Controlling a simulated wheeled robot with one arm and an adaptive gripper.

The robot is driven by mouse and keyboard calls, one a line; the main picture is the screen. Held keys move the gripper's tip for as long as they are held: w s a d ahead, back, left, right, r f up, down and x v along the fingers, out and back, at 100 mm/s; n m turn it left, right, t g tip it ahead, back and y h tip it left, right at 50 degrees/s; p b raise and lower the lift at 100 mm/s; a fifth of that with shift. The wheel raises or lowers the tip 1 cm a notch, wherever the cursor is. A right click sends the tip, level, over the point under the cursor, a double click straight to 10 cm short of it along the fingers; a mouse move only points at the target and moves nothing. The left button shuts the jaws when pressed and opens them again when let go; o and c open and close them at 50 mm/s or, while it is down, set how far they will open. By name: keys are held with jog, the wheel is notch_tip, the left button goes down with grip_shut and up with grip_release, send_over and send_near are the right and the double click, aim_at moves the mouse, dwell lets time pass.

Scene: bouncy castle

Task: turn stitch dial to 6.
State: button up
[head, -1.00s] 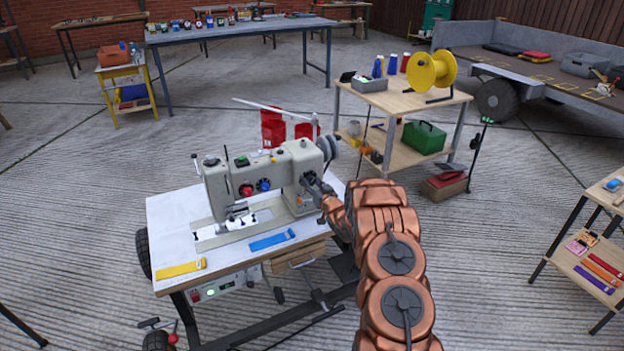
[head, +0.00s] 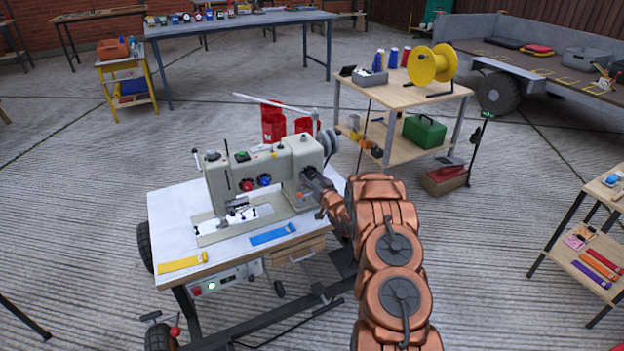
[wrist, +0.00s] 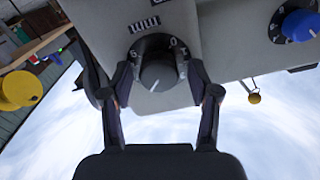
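The stitch dial (wrist: 158,68), a dark round knob with white numbers on its rim, is on the machine's grey body in the wrist view. A mark that looks like 5 is at its upper left and a 0 at its upper right; its pointer setting is unclear. My gripper (wrist: 158,75) has its fingers apart on either side of the dial, with gaps seeming to show between fingertips and knob.
A blue knob (wrist: 299,25) is to the right in the wrist view. The machine stands on a white table (head: 175,220) with a yellow strip (head: 183,263) and a blue strip (head: 272,234). A wooden shelf cart (head: 440,98) stands behind and right.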

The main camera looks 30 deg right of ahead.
dwell(0.3)
jog(key=shift+s, duration=0.55)
jog(key=s+a, duration=0.1)
jog(key=s, duration=1)
